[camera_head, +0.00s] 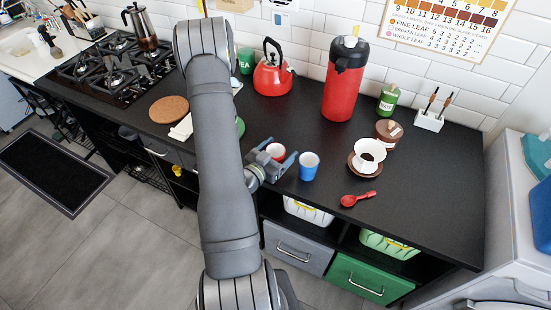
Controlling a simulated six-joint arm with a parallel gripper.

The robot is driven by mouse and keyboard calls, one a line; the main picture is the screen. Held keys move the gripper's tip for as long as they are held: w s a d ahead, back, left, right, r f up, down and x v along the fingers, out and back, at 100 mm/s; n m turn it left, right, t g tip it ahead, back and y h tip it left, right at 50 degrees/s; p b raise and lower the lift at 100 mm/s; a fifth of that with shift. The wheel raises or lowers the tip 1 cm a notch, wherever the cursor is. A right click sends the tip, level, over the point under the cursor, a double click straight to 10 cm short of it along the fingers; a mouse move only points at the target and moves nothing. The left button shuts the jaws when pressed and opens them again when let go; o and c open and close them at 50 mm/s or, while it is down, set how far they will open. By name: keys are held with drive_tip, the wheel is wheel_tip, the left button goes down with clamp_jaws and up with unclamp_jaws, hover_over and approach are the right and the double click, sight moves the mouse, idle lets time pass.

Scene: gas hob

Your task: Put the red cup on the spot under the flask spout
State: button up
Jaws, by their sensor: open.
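The red cup (276,149) stands upright near the front edge of the black counter, its white inside showing. My gripper (278,156) is open at the cup, with a finger on either side of it. I cannot tell whether the fingers touch it, and the gripper hides the cup's lower front. The flask (341,92) is a tall red cylinder with a black top, standing upright farther back and to the right. Its spout is too small to make out clearly. The counter just in front of the flask (328,130) looks bare.
A blue cup (309,167) stands close to the right of my gripper. A white dripper on a brown saucer (352,171) and a red spoon (358,198) are farther right. A red kettle (272,77) stands behind. My arm hides part of the counter on the left.

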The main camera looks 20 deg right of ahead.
drive_tip(key=shift+c, duration=0.5)
drive_tip(key=c, duration=1.1)
drive_tip(key=shift+r, duration=0.1)
drive_tip(key=shift+r, duration=4.85)
drive_tip(key=w+a+f+n+t+y, duration=0.2)
drive_tip(key=w+a+n+y, duration=0.1)
drive_tip(key=a, duration=0.4)
drive_tip(key=w+a+f+n+t+y, duration=0.3)
drive_tip(key=w+a+n+y, duration=0.1)
drive_tip(key=w+a+y, duration=0.1)
drive_tip(key=w+a+f+n+t+y, duration=0.2)
drive_tip(key=a+y, duration=0.4)
drive_tip(key=a, duration=0.3)
drive_tip(key=shift+w+a+f+n+t, duration=0.15)
drive_tip(key=shift+w+f+n, duration=0.1)
drive_tip(key=shift+w+n, duration=0.4)
drive_tip(key=shift+w+f+n+t, duration=0.15)
drive_tip(key=shift+w+f+n, duration=0.1)
drive_tip(key=shift+w+n, duration=0.35)
